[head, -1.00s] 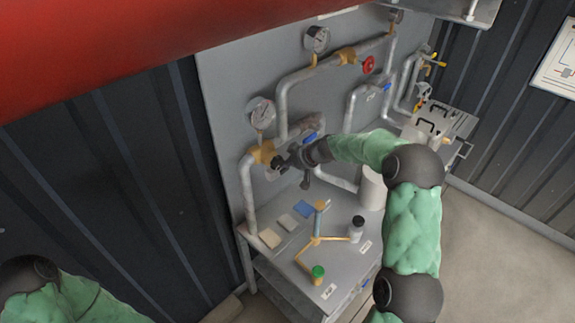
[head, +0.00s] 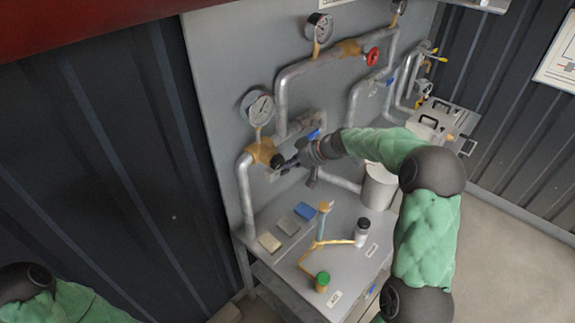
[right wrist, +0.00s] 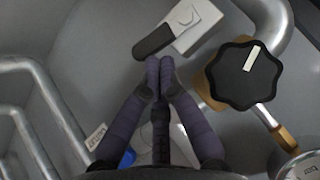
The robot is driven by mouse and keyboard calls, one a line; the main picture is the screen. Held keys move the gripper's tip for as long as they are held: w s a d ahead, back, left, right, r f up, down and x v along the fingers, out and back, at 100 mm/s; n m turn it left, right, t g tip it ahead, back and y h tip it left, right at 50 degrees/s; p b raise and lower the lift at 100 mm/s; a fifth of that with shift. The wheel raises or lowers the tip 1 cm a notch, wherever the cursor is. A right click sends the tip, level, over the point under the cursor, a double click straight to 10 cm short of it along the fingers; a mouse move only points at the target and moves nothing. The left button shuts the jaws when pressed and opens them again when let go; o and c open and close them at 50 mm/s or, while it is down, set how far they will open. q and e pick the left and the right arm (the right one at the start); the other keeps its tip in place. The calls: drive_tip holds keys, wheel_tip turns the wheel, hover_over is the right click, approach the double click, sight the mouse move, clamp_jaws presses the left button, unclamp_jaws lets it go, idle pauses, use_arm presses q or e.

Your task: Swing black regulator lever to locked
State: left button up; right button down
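The black lever (right wrist: 153,41) shows in the right wrist view, attached to a pale plate (right wrist: 190,22) on the grey panel. It points down and left from the plate. My right gripper (right wrist: 160,66) has its two fingertips together just below the lever's free end, with nothing visible between them. Contact with the lever cannot be told. In the head view my right gripper (head: 290,162) is near the brass fitting under the lower gauge; the lever cannot be made out there. Only part of my left arm shows at lower left; its gripper is out of view.
A black knob (right wrist: 245,72) with a white mark sits right of the lever. Pipes and gauges (head: 257,107) surround the area. Below, the bench (head: 285,262) holds a yellow three-armed piece (head: 320,244), a green-capped container (head: 322,281) and a dark-capped bottle (head: 362,234).

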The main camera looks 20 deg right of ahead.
wheel_tip(320, 180, down, 6)
drive_tip(key=m+g+y+b, duration=0.1)
drive_tip(key=m+y+b, duration=0.5)
drive_tip(key=y+b, duration=0.25)
drive_tip(key=v, duration=1.2)
drive_tip(key=shift+b, duration=0.35)
